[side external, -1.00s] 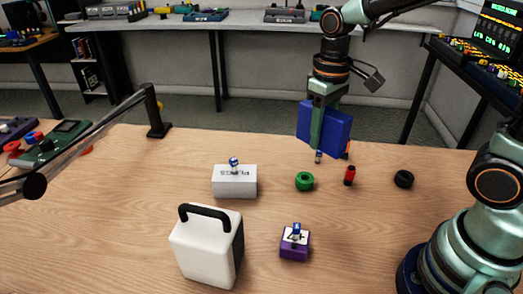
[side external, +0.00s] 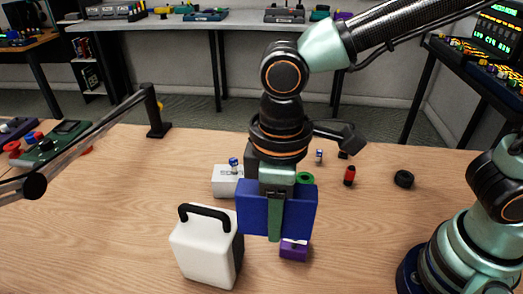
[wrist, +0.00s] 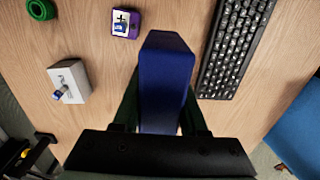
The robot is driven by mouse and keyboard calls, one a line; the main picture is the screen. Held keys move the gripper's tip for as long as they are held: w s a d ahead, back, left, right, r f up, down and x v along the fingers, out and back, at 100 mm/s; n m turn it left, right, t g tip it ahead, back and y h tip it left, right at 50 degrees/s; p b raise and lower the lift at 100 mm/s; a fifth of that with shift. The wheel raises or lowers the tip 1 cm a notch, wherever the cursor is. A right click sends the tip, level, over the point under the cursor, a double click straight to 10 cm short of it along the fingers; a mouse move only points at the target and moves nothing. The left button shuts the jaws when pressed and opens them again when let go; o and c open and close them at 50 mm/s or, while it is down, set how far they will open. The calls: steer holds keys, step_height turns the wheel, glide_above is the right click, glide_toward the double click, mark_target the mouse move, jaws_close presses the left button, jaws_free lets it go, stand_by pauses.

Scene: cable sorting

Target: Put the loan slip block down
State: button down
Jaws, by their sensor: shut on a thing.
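The blue block (side external: 302,205), which I take as the loan slip block, is held upright in my gripper (side external: 275,230). One green finger lies across its near face. In the wrist view the block (wrist: 166,70) fills the middle, with my gripper's fingers (wrist: 160,115) on both sides of it. My gripper is shut on it. In the side view the block hides part of a purple box (side external: 294,254) and part of a white box (side external: 225,184). I cannot tell whether its bottom touches the table.
In the wrist view, a black keyboard (wrist: 232,45) lies right of the block and a purple box (wrist: 125,23) upper left. In the side view, a white handled case (side external: 205,250) stands left, with a green ring (side external: 306,178), red cylinder (side external: 349,176) and black ring (side external: 404,179) behind right.

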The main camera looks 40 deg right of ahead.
mark_target(272, 282)
step_height(272, 282, down, 18)
steer(key=shift+r, duration=0.2)
steer(key=shift+f, duration=0.15)
stand_by(0.4)
steer(key=shift+c, duration=2.2)
jaws_free()
step_height(272, 282, up, 12)
steer(key=w+d+r+m+t, duration=0.1)
steer(key=w+d+r+m, duration=0.1)
steer(key=d, duration=0.3)
steer(key=w+d+r+m+t, duration=0.1)
steer(key=w+d+r+m, duration=0.1)
steer(key=d+r, duration=0.2)
steer(key=w+d+r+m+t+y, duration=0.1)
steer(key=w+d+r+m, duration=0.1)
steer(key=d+r, duration=0.2)
steer(key=d, duration=0.3)
steer(key=shift+w+d+t, duration=0.25)
steer(key=shift+d+t, duration=0.15)
steer(key=shift+o, duration=0.4)
steer(key=s+d+r+m+t+h, duration=0.1)
steer(key=d+r+m, duration=0.1)
steer(key=d, duration=0.5)
steer(key=shift+d+r+m+t, duration=0.2)
steer(key=shift+r+m+t, duration=0.1)
steer(key=shift+m+t, duration=0.15)
